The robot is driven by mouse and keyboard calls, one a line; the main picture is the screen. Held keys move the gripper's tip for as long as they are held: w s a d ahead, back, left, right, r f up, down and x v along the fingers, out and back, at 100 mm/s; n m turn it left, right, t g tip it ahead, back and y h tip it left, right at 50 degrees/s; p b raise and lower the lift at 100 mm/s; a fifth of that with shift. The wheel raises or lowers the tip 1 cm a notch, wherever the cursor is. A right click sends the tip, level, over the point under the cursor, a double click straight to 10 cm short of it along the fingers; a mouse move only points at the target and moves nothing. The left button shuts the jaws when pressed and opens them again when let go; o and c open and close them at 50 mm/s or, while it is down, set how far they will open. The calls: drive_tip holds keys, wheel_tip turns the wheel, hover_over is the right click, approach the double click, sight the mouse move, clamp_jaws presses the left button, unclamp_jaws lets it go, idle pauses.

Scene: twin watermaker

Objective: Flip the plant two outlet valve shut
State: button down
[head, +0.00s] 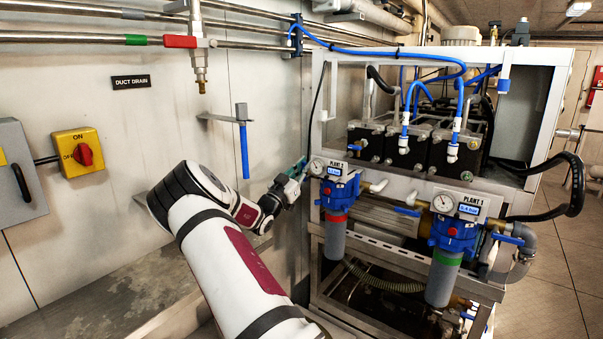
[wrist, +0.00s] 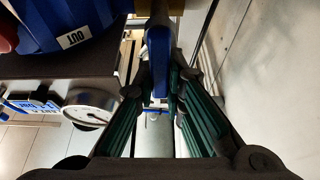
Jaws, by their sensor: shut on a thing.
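The plant two filter housing (head: 338,190) is blue with a red ring and a grey bowl, at the left end of the frame in the head view. Its blue head, marked OUT (wrist: 73,38), fills the upper left of the wrist view. My gripper (head: 299,171) is at the left side of this housing. In the wrist view my gripper (wrist: 160,95) has its green-padded fingers on both sides of a blue valve handle (wrist: 158,50), shut on it. The handle runs lengthwise between the fingers. The valve body behind it is mostly hidden.
A pressure gauge (head: 317,166) sits close to my gripper and also shows in the wrist view (wrist: 92,107). The plant one housing (head: 455,230) stands to the right. The wall (head: 120,180) is close on the left, with a blue-handled hammer (head: 243,140) hanging there.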

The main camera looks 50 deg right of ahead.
drive_tip(key=c, duration=1.6)
unclamp_jaws()
drive_tip(key=shift+s, duration=0.1)
drive_tip(key=shift+c, duration=0.2)
drive_tip(key=v, duration=0.8)
drive_tip(key=shift+a, duration=0.15)
